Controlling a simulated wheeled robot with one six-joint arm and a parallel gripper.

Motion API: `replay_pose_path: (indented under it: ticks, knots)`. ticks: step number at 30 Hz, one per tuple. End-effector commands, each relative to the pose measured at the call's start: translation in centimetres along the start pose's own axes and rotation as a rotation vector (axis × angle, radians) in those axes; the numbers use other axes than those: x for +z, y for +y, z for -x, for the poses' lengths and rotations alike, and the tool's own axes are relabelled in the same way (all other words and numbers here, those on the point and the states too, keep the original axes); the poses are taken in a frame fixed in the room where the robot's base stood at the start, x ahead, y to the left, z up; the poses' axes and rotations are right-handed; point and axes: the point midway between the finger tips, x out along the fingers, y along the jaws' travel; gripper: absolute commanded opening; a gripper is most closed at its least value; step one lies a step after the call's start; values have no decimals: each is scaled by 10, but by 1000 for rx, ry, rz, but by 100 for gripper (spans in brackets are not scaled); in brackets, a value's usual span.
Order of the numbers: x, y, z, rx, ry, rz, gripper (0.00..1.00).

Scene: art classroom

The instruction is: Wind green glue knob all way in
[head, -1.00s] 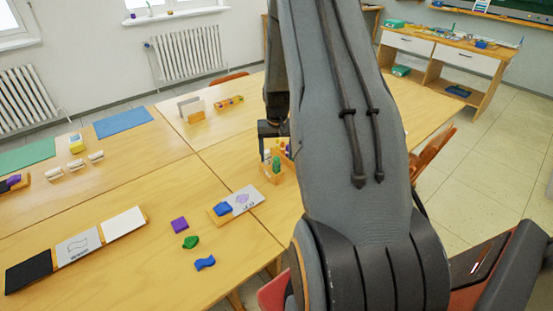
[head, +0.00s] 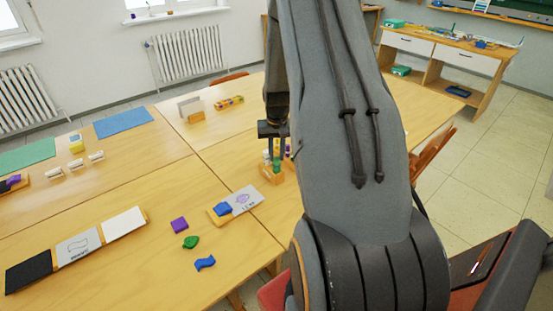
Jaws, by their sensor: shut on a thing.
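The green glue stick (head: 276,164) stands upright in a small wooden holder (head: 274,179) on the table, just left of my arm in the head view. My gripper (head: 276,152) is directly above the holder, pointing down. Its fingers are around the top of the green glue stick and look shut on it. The knob itself is too small to make out, and how far it is wound cannot be told. My arm hides the right part of the holder; other glue sticks there show only in part.
A card with a blue piece (head: 221,209) lies in front of the holder. Purple (head: 180,225), green (head: 190,242) and blue (head: 205,262) pieces lie nearer. A board with black, grey and white panels (head: 78,247) is at left.

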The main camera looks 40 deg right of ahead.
Motion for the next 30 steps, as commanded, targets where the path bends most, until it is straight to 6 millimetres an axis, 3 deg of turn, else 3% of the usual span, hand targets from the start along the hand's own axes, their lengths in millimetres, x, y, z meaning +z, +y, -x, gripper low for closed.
replay_pose_path:
  ticks: [13, 30]
  knots:
    - [0, 0, 1, -28, 0, 233, 11]
    - [0, 0, -1, -99, 0, 812, 11]
